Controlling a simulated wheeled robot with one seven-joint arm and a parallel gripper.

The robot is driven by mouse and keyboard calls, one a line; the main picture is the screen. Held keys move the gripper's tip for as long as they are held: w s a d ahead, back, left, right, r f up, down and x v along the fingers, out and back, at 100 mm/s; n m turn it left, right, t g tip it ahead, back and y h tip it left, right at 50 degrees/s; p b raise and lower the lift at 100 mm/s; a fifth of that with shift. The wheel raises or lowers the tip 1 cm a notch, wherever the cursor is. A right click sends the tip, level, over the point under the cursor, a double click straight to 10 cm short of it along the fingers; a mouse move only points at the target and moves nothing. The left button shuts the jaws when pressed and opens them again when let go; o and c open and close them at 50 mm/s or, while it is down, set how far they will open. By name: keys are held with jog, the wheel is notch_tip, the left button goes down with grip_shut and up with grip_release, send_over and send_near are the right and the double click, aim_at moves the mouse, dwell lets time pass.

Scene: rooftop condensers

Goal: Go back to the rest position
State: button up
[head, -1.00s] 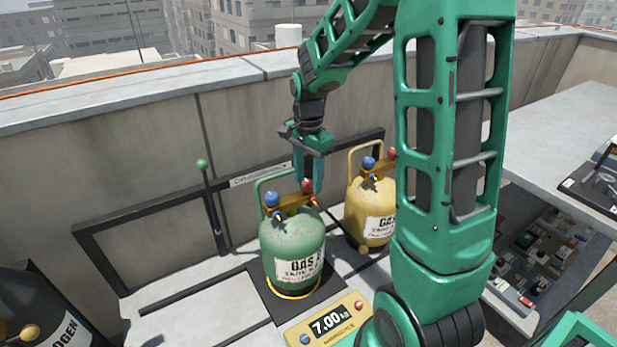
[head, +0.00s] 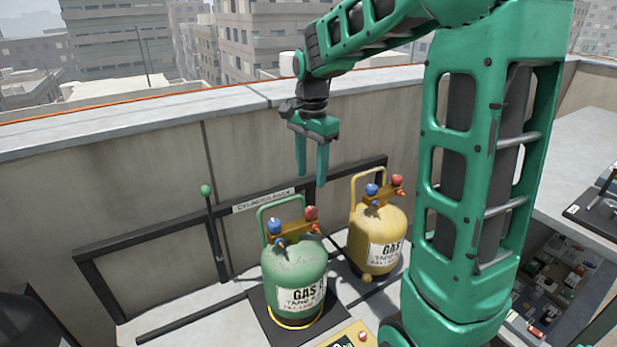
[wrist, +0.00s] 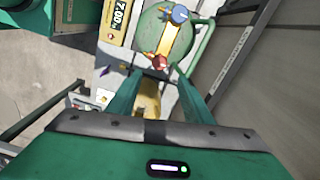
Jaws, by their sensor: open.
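My gripper (head: 311,172) is open and empty. It hangs with its fingers pointing down, above and apart from the green gas cylinder (head: 293,275). In the wrist view, the two fingers (wrist: 157,90) are spread, with the green cylinder (wrist: 152,32) beyond them. The green cylinder stands upright on a dark scale plate (head: 262,318) and has a blue and a red valve knob. A yellow gas cylinder (head: 368,235) stands upright behind it to the right, partly hidden by my arm.
A dark rack frame (head: 150,240) labelled "cylinder rack" runs along the parapet wall (head: 120,185). A green-knobbed lever (head: 206,190) stands left of the cylinders. The scale display (wrist: 118,20) reads 7.00. A bench (head: 575,155) with cluttered shelves is at right.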

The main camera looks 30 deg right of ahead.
dwell(0.4)
jog(key=s+d+f+n, duration=0.2)
jog(key=s+n, duration=0.2)
jog(key=s, duration=1)
jog(key=s+d+f+n, duration=0.2)
jog(key=s+n, duration=0.3)
jog(key=s, duration=0.9)
jog(key=shift+s, duration=0.2)
jog(key=shift+w+f, duration=0.3)
jog(key=shift+w, duration=0.35)
